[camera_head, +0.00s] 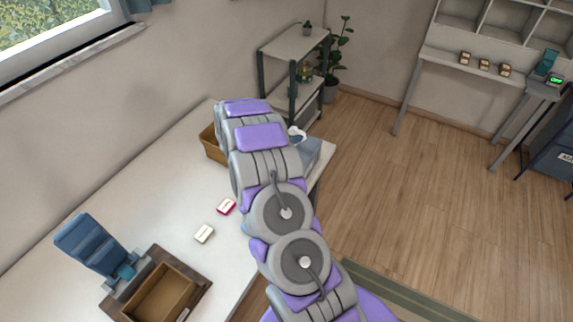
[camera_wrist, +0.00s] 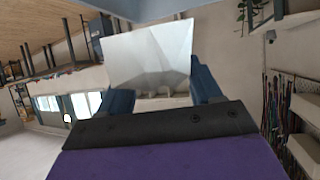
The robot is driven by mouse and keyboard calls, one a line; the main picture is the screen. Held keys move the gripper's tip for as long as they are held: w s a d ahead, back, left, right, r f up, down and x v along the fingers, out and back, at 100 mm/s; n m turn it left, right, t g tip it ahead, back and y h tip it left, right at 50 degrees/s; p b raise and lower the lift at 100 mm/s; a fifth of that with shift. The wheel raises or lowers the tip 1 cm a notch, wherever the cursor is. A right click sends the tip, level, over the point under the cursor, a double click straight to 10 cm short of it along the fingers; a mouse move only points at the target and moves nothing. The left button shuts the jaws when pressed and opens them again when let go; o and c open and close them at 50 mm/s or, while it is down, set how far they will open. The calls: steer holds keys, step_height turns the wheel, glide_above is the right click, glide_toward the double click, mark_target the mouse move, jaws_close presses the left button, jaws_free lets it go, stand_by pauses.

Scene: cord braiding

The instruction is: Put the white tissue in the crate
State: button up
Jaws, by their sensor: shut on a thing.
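The white tissue (camera_wrist: 150,55) fills the space between the two blue fingers of my gripper (camera_wrist: 161,88) in the wrist view. My gripper is shut on it. In the head view a small bit of white tissue (camera_head: 297,132) shows just right of my arm, above a grey-blue box (camera_head: 311,151). A blue-grey surface (camera_wrist: 150,8) lies close to the tissue's far edge in the wrist view; I cannot tell if they touch. A brown crate (camera_head: 211,146) stands on the table left of my arm, which hides part of it. My arm hides the gripper in the head view.
The white table (camera_head: 150,190) holds a red-and-white small box (camera_head: 226,206) and a cream one (camera_head: 204,233). A brown open box (camera_head: 163,295) and a blue device (camera_head: 90,243) stand at the near left. A shelf rack (camera_head: 291,70) stands beyond the table.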

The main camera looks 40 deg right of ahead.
steer(key=shift+f+b, duration=1)
steer(key=shift+f, duration=0.45)
steer(key=o, duration=1.1)
steer(key=shift+r, duration=0.15)
steer(key=p+v, duration=0.3)
steer(key=v, duration=1.4)
steer(key=shift+a, duration=0.15)
